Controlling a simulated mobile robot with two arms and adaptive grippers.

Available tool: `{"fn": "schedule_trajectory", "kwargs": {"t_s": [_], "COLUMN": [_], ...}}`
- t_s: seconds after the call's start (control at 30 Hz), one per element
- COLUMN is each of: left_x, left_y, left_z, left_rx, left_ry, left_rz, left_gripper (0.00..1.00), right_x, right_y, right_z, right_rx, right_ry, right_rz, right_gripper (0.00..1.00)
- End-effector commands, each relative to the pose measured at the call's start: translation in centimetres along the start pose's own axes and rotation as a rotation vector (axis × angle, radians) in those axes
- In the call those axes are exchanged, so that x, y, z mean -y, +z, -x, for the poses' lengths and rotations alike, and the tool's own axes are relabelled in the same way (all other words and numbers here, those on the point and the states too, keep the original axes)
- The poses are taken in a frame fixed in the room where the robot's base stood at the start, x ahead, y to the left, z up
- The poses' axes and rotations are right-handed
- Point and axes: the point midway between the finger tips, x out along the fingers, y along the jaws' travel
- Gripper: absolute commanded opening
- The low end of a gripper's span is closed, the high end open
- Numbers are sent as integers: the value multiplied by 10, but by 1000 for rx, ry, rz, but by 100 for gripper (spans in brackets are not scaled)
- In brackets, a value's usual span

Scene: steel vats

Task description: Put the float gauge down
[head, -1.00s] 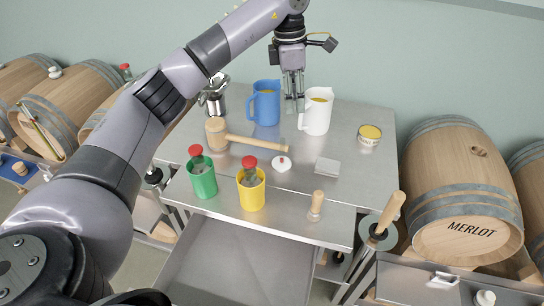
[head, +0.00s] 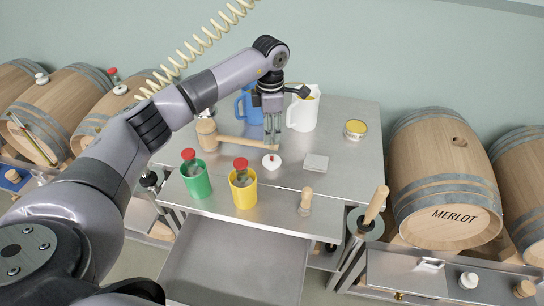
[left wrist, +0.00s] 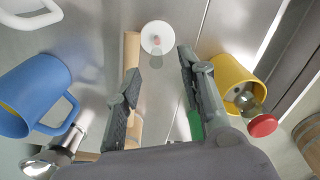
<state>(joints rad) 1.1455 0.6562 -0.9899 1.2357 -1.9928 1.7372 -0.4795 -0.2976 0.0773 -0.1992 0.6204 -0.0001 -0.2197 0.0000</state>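My left gripper (head: 272,138) is open, fingers pointing down over the steel table near the mallet's handle end. In the left wrist view its fingers (left wrist: 158,75) are apart, with nothing seen held between them. Beyond the fingertips lies a small white disc with a red centre (head: 272,161), and a clear part shows at its edge in the wrist view (left wrist: 157,36); this may be the float gauge. Red-capped clear items stand in the green cup (head: 196,184) and yellow cup (head: 243,194). I cannot tell for sure which is the gauge. My right gripper is not in view.
A wooden mallet (head: 222,140) lies behind the disc. A blue jug (head: 245,107), a white jug (head: 303,110) and a yellow-topped tin (head: 355,129) stand farther back. A grey square block (head: 315,162) and a wooden-handled tool (head: 306,200) are to the right.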

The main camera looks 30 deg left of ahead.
Motion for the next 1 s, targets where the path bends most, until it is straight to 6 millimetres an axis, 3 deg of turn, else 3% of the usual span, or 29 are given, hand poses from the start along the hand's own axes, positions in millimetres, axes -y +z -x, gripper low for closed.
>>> {"fn": "schedule_trajectory", "kwargs": {"t_s": [0.13,0.3,0.6,1.0], "left_x": [-1,-3,-3,-4], "left_y": [3,4,4,4], "left_z": [-16,-40,-47,-47], "left_rx": [-3,-2,0,0], "left_ry": [-5,-2,0,0], "left_rz": [1,2,0,0], "left_gripper": [36,36,36,10], "right_x": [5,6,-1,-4], "right_y": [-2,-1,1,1], "right_z": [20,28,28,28], "right_rx": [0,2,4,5], "right_ry": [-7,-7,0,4], "right_rz": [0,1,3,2], "right_gripper": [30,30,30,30]}}
